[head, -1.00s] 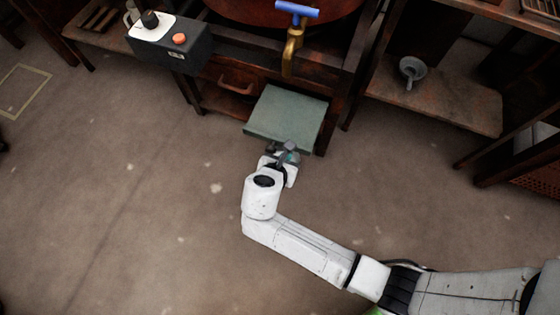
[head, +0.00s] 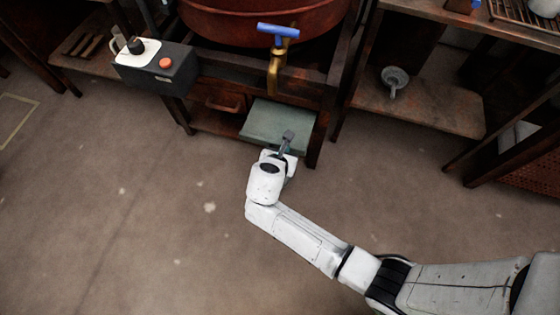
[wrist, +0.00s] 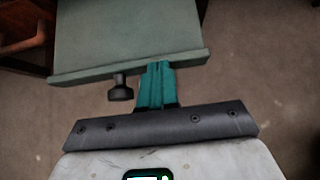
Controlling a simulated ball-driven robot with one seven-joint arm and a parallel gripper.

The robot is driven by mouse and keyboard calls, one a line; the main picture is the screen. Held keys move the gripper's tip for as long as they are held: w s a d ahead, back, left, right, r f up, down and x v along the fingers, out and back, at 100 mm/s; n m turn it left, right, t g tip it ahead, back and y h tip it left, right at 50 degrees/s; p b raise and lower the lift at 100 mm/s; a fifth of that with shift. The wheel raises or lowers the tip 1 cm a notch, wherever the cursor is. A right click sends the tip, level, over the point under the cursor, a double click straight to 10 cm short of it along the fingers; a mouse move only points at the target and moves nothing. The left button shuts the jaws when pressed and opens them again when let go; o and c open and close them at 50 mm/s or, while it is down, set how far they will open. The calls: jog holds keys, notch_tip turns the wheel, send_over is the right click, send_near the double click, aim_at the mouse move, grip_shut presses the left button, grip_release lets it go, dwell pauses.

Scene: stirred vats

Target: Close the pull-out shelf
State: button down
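The pull-out shelf (head: 270,122) is a flat grey-green board sticking out under the brass tap, partly pulled out from the dark wooden stand. It also shows in the wrist view (wrist: 125,35), with a dark knob (wrist: 121,88) on its front edge. My gripper (head: 286,143) is at the shelf's front edge. In the wrist view its teal fingers (wrist: 157,80) are together, with nothing visible between them. Their tips meet the front edge just right of the knob; they look to be touching it. The knob is outside the fingers.
Above the shelf are a brass tap (head: 274,70) with a blue handle and a reddish vat (head: 250,25). A control box (head: 155,68) with an orange button stands to the left. A grey funnel (head: 394,78) lies on a shelf at right. The floor in front is clear.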

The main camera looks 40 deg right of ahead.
aim_at(296, 122)
jog(key=w+d, duration=0.2)
jog(key=d, duration=0.1)
jog(key=w+d, duration=0.3)
jog(key=d, duration=0.1)
jog(key=w+d, duration=0.2)
jog(key=d, duration=0.1)
jog(key=shift+w+d, duration=0.3)
jog(key=shift+d, duration=0.05)
jog(key=shift+w+d, duration=0.25)
jog(key=shift+w, duration=0.05)
jog(key=shift+r, duration=0.1)
jog(key=shift+s+a+p, duration=0.3)
jog(key=shift+p, duration=0.3)
jog(key=s+a, duration=0.1)
jog(key=s+a+p, duration=0.1)
jog(key=shift+a, duration=0.35)
jog(key=p+v, duration=0.4)
jog(key=v, duration=0.6)
jog(key=shift+p, duration=0.3)
